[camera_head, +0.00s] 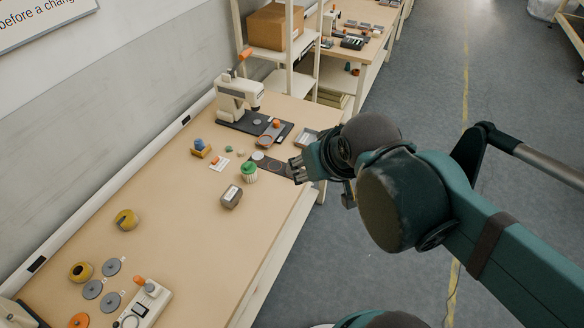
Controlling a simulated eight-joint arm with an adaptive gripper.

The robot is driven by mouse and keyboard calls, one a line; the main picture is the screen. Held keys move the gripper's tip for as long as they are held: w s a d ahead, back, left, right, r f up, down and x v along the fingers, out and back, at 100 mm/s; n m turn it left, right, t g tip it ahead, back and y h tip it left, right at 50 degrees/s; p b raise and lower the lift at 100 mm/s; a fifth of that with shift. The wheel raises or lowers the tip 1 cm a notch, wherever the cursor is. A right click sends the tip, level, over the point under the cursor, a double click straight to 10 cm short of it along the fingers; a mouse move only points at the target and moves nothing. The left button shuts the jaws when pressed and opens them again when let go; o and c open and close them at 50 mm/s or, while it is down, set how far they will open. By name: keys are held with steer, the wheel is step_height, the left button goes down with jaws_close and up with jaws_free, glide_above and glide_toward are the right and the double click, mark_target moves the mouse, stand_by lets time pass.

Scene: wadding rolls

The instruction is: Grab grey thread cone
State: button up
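I cannot make out a clear grey thread cone. A small grey block-like item (231,197) with a pale label lies on the wooden table (170,225), left of and below my gripper. A grey round piece (257,122) lies on the dark mat by the sewing machine; its height is unclear. My gripper (296,170) is over the table's right edge, beside a dark strip (272,166) with round marks. Its fingers are small and partly hidden by my wrist, so their opening is unclear. I see nothing held in it.
A green-topped white item (249,172) stands close left of my gripper. Grey discs (93,289) and yellow rolls (126,219) lie front left. The table's middle is mostly clear.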

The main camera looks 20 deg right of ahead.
steer(key=shift+o, duration=0.7)
steer(key=shift+w, duration=0.15)
steer(key=w+d+f+n+g+h+b, duration=0.1)
steer(key=w+f+n+g, duration=0.1)
steer(key=w+f+n, duration=0.35)
steer(key=w+d+f+n+g+b, duration=0.1)
steer(key=w+f+n, duration=0.1)
steer(key=w+n, duration=0.65)
steer(key=w+f+n+g, duration=0.1)
steer(key=w+f+n, duration=0.2)
steer(key=w+f, duration=0.2)
steer(key=w+d+f+n+g+h, duration=0.1)
steer(key=w+f+n, duration=0.1)
steer(key=w+f, duration=0.2)
steer(key=w+f+n+g+h+b, duration=0.1)
steer(key=w+f+n, duration=0.2)
steer(key=f, duration=0.6)
steer(key=shift+w+d+f+n, duration=0.1)
steer(key=shift+w+d+n, duration=0.05)
steer(key=shift+w, duration=0.55)
steer(key=shift+w+d+f+n, duration=0.1)
steer(key=shift+w+n, duration=0.05)
steer(key=shift+w, duration=0.5)
